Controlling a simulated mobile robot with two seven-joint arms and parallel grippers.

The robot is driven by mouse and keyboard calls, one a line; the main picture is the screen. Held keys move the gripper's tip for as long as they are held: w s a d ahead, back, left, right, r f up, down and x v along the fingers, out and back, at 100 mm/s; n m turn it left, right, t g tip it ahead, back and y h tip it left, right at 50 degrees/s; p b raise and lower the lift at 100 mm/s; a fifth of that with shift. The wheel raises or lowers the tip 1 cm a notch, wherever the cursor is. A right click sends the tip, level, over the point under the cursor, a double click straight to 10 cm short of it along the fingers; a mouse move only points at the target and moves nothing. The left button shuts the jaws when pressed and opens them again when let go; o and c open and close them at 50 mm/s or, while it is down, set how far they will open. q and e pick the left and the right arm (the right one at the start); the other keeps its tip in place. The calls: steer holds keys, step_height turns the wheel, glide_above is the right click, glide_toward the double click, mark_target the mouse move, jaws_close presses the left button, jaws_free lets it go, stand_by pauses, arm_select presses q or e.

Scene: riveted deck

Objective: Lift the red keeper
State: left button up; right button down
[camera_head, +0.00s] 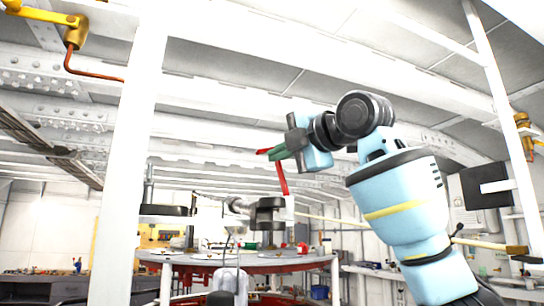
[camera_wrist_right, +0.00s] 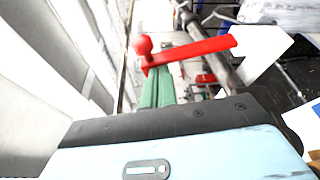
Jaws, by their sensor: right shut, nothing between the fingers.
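The red keeper (camera_head: 282,178) is a flat red bar hanging down beside my right gripper in the head view. In the right wrist view the keeper (camera_wrist_right: 195,50) runs across the picture from a round red knob at its left end to a white piece at its right. My right gripper (camera_head: 270,153) is raised, its green fingers pointing left. In the right wrist view its fingers (camera_wrist_right: 158,80) are together and empty, with their tips at the keeper's knob end. I cannot tell whether they touch it. My left gripper is not in view.
A white post (camera_head: 128,160) stands at the left. A round table (camera_head: 235,263) with a red edge stands beyond, with small items on it. A yellow bracket with a red-brown rod (camera_head: 88,72) is at the upper left. The air left of my right gripper looks clear up to the post.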

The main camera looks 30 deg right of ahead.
steer(key=shift+s+d+r+m+t, duration=0.1)
steer(key=shift+d+r+m+t, duration=0.1)
steer(key=shift+d+m, duration=0.6)
steer(key=shift+s+d+r+m+t, duration=0.1)
steer(key=shift+d+m+t, duration=0.1)
steer(key=shift+d+m, duration=0.6)
steer(key=shift+d, duration=0.15)
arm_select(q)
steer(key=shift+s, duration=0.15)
arm_select(e)
steer(key=shift+f, duration=0.1)
